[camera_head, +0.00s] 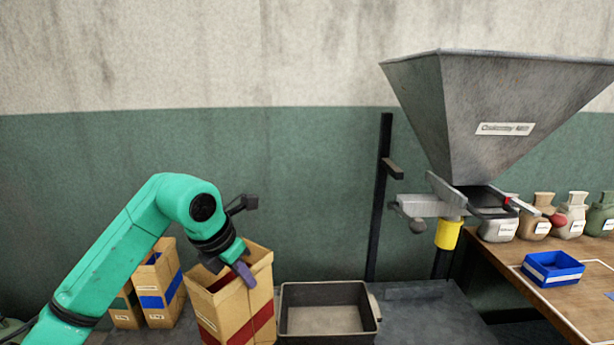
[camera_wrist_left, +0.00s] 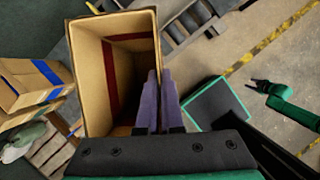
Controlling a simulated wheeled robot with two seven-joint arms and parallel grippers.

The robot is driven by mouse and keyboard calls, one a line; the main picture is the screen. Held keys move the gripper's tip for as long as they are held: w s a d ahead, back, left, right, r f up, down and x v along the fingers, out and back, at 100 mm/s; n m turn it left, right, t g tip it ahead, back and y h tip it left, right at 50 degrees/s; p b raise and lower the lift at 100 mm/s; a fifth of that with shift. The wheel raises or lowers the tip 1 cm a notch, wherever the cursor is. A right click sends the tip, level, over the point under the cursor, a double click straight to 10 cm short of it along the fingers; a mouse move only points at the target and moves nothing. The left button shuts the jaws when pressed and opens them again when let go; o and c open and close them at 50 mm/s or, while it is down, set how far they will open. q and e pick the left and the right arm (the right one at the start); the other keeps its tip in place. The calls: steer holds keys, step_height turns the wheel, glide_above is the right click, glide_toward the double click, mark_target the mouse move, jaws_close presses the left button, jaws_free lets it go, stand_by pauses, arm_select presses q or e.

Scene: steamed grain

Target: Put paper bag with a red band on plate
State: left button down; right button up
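The paper bag with a red band (camera_head: 237,309) is tall, tan and open at the top, and stands upright left of the tray in the head view. In the left wrist view I look down into the open bag (camera_wrist_left: 98,75). My left gripper (camera_head: 243,271) is at the bag's upper rim. Its two purple fingers (camera_wrist_left: 160,100) are close together with the bag's side wall between them. A dark flat plate-like surface (camera_head: 420,305) lies under the hopper; I cannot tell whether it is the plate. My right gripper (camera_wrist_left: 258,86) shows small in the left wrist view, fingers apart and empty.
A metal tray (camera_head: 376,305) stands close right of the bag. Bags with blue (camera_head: 160,300) and green (camera_head: 124,308) bands stand left. A large hopper (camera_head: 480,110) hangs over the right side. A wooden table (camera_head: 505,268) holds a blue box (camera_head: 553,270) and several sacks.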

arm_select(q)
steer(key=s+d+f+m+g+y, duration=0.2)
steer(key=s+f+m+g, duration=0.2)
steer(key=s+f+m, duration=0.85)
steer(key=s+d+f+m+g+y, duration=0.1)
steer(key=s+f+m+g, duration=0.5)
steer(key=m, duration=1.3)
steer(key=w+a+f+n+t, duration=0.1)
steer(key=w+a+f+n, duration=0.1)
steer(key=a, duration=0.6)
steer(key=shift+w+a+f+t+h, duration=0.15)
steer(key=shift+w+f+t+h, duration=0.2)
steer(key=shift+w, duration=0.4)
steer(key=shift+r+n, duration=0.2)
steer(key=shift+n, duration=0.05)
